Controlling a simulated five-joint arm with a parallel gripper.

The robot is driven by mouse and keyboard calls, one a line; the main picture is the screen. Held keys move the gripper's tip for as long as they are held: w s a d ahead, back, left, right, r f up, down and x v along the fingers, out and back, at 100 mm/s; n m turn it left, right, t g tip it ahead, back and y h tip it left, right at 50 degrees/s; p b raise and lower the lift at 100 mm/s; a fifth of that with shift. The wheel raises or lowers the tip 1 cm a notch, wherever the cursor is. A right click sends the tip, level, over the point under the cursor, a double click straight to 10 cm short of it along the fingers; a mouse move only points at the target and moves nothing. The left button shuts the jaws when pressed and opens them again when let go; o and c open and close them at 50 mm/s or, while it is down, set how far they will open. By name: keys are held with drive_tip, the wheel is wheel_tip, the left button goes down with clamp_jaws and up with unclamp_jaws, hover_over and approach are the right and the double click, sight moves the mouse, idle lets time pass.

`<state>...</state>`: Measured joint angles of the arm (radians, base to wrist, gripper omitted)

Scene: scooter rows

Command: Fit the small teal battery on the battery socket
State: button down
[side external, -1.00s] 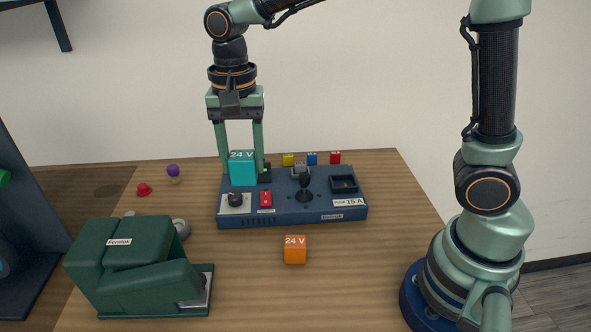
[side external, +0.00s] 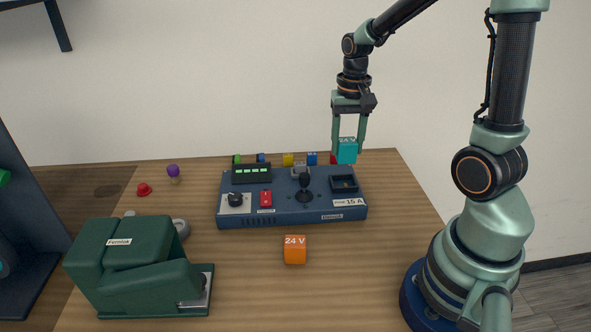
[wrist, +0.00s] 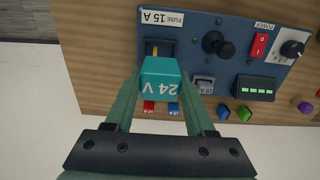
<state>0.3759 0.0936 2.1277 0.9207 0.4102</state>
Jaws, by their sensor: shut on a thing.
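The teal battery (side external: 347,152), marked 24 V, is in my gripper (side external: 349,142), which is shut on it behind the right end of the blue panel (side external: 285,209). It also shows between the fingers in the wrist view (wrist: 162,85). A dark open recess (side external: 343,184), above the FUSE 15 A label, lies at the panel's right end. I cannot tell for sure whether this recess is the battery socket. In the wrist view the battery partly hides the recess (wrist: 160,48). The battery appears apart from the panel.
The panel carries a black joystick (side external: 304,189), a red switch (side external: 266,199), a knob (side external: 235,198) and a green-lit display (side external: 251,173). An orange 24 V block (side external: 295,250) stands in front. Several small coloured blocks line the back. A green machine (side external: 140,266) stands front left.

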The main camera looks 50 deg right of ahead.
sight(346, 163)
drive_tip(key=shift+f, duration=2.75)
drive_tip(key=shift+f, duration=1.05)
idle(0.4)
drive_tip(key=shift+c, duration=0.8)
unclamp_jaws()
drive_tip(key=shift+o, duration=0.3)
drive_tip(key=shift+o, duration=0.5)
drive_tip(key=shift+r, duration=0.1)
drive_tip(key=shift+r, duration=2.9)
